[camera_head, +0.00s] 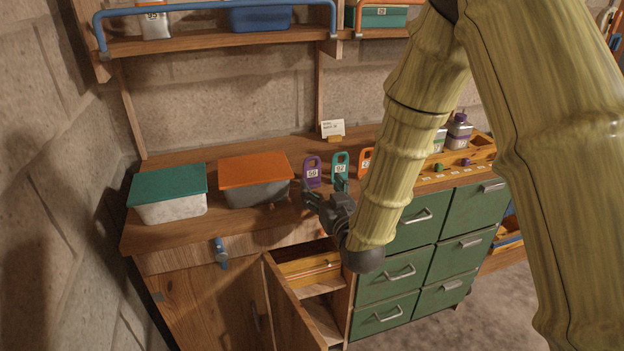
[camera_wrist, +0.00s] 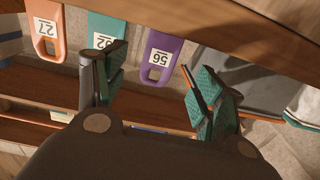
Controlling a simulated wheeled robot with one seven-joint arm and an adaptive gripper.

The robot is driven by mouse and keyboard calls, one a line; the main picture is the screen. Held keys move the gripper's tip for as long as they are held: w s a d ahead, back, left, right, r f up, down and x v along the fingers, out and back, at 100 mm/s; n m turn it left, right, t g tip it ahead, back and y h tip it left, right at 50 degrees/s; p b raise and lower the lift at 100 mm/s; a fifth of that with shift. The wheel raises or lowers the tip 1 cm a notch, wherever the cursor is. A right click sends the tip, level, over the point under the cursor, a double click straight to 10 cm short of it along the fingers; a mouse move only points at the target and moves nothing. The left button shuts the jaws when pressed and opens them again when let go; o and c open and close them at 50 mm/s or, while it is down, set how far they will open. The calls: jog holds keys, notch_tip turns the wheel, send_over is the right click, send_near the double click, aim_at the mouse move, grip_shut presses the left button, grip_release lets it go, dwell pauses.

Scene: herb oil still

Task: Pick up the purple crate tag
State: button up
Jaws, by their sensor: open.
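My gripper (camera_head: 325,197) is open and empty, just in front of the tags and apart from the purple one. The teal tag (camera_head: 340,164) stands to the right of the purple tag, partly hidden by my gripper in the head view. In the wrist view, a finger partly overlaps the teal tag (camera_wrist: 100,29).
An orange tag (camera_head: 366,160) stands further right, partly behind my arm. An orange-lidded bin (camera_head: 255,170) and a green-lidded bin (camera_head: 167,183) stand to the left. A small sign (camera_head: 333,128) is behind. A cabinet door (camera_head: 290,305) stands open below. A shelf with a blue rail (camera_head: 215,7) hangs above.

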aim_at(312, 174)
jog(key=shift+p+x, duration=0.4)
jog(key=shift+x, duration=2.8)
jog(key=shift+f, duration=0.1)
jog(key=c, duration=1)
